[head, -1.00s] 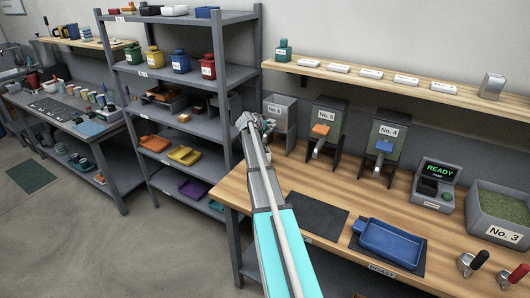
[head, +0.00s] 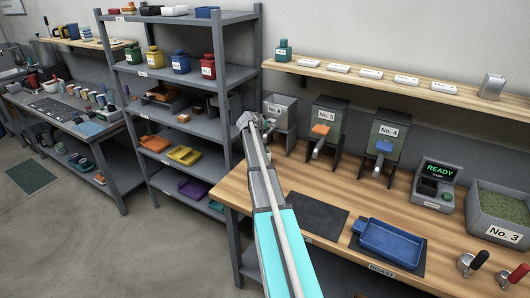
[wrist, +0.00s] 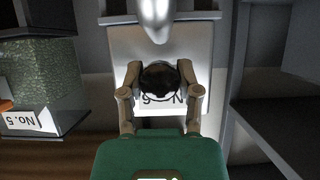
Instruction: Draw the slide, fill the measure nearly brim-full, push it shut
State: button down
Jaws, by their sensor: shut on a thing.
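The No. 6 hopper (head: 280,103) stands at the left end of the wooden bench, grey with a white label. It fills the middle of the wrist view (wrist: 190,50), where its label is upside down. My gripper (head: 268,127) is in front of this hopper. In the wrist view my gripper (wrist: 160,82) has its two tan fingers closed around a dark round knob (wrist: 160,80) in front of the label. A silvery rounded part (wrist: 155,15) shows above the knob. How far the slide is drawn cannot be told, and the measure's fill is not visible.
The No. 5 hopper (head: 328,116) and No. 4 hopper (head: 387,131) stand to the right. A READY display unit (head: 436,180), a blue tray (head: 392,240) and a No. 3 bin (head: 498,215) are further right. A dark mat (head: 317,216) lies empty. A shelf rack (head: 218,110) stands close left.

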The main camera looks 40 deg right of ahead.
jog(key=shift+w+d, duration=0.35)
jog(key=shift+w, duration=0.05)
jog(key=shift+c, duration=2)
grip_release()
jog(key=o, duration=0.4)
jog(key=shift+s, duration=0.1)
jog(key=p+v, duration=0.4)
jog(key=v, duration=0.4)
jog(key=shift+s, duration=0.1)
